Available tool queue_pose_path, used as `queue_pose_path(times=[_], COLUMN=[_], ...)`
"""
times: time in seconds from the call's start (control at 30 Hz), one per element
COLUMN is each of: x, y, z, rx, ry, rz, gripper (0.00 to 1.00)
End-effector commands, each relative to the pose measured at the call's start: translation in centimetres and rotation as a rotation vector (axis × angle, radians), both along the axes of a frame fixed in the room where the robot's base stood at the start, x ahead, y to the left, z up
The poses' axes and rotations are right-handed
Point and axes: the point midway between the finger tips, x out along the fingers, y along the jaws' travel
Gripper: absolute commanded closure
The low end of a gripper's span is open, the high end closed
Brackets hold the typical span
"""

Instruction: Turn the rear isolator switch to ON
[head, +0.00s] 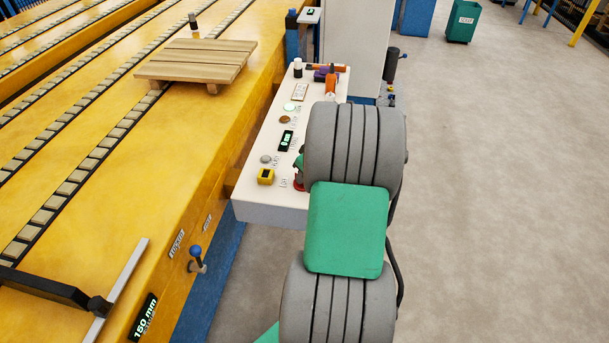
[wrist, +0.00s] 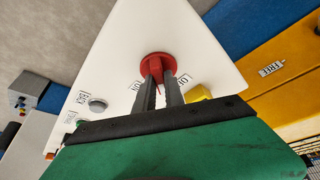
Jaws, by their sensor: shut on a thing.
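The isolator switch is a red round knob (wrist: 157,62) on the white panel in the wrist view. My gripper (wrist: 160,80) is shut on it, its two dark fingers reaching down to the knob's grip.
The white control panel (head: 262,205) also carries a yellow block (head: 266,176), a grey button (head: 265,159), a small green display (head: 286,140) and a lit green button (head: 289,107). Tools lie at its far end. The yellow conveyor (head: 200,140) stands left; open floor lies right.

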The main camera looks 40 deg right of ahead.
Motion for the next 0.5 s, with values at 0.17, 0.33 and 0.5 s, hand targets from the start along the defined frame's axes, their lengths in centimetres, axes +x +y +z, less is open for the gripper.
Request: queue_pose_path(times=[0.17, 0.33, 0.5], x=[0.08, 0.10, 0.15], y=[0.18, 0.33, 0.41], z=[0.09, 0.06, 0.07], rx=[-0.002, -0.001, -0.001], ry=[-0.002, 0.000, 0.000], rz=[-0.164, -0.325, -0.486], gripper=[1.00, 1.00, 1.00])
